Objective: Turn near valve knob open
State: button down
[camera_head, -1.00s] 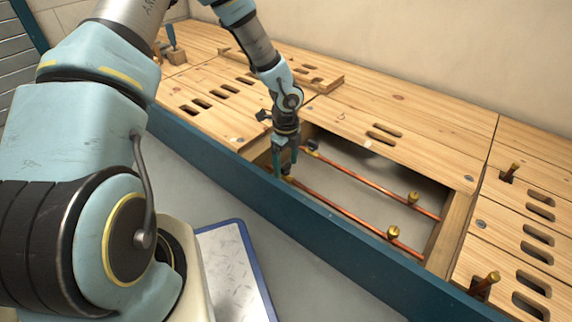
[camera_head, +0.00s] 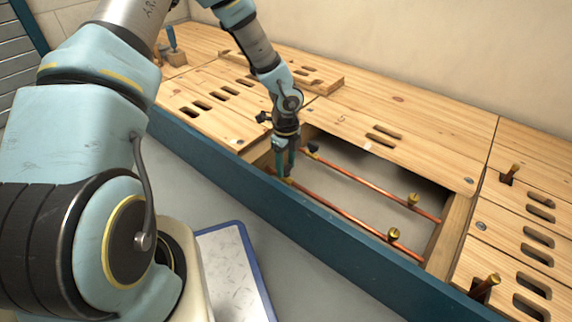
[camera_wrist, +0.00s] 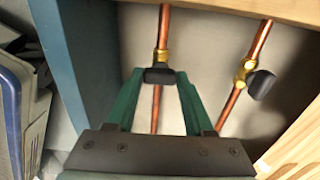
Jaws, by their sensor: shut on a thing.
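The near valve knob (camera_wrist: 160,75) is a black bar on a brass valve body (camera_wrist: 163,56) on the near copper pipe. In the wrist view the green fingers of my gripper (camera_wrist: 158,80) are on both sides of the knob, shut on it. In the head view my gripper (camera_head: 285,172) reaches down into the floor opening, and its fingers hide the near knob. The near brass valve (camera_head: 288,181) shows just at the fingertips. The far valve's black knob (camera_wrist: 262,85) stands clear to the right in the wrist view, and also shows in the head view (camera_head: 313,149).
Two copper pipes (camera_head: 345,213) run across the opening, with brass fittings (camera_head: 393,235). A teal beam (camera_head: 330,244) borders the opening on the near side. Wooden boards (camera_head: 400,120) surround the other sides. A blue-edged metal platform (camera_head: 232,265) is below at the front.

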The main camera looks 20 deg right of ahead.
jog(key=n+p, duration=0.3)
jog(key=n, duration=0.1)
jog(key=shift+r, duration=0.2)
jog(key=n+p, duration=0.4)
jog(key=n, duration=0.1)
jog(key=n+p, duration=0.3)
jog(key=n, duration=0.1)
jog(key=shift+n, duration=0.3)
jog(key=shift+f+n+p, duration=0.15)
jog(key=shift+n+p, duration=1.05)
jog(key=shift+n, duration=1)
jog(key=shift+c, duration=1.4)
grip_release()
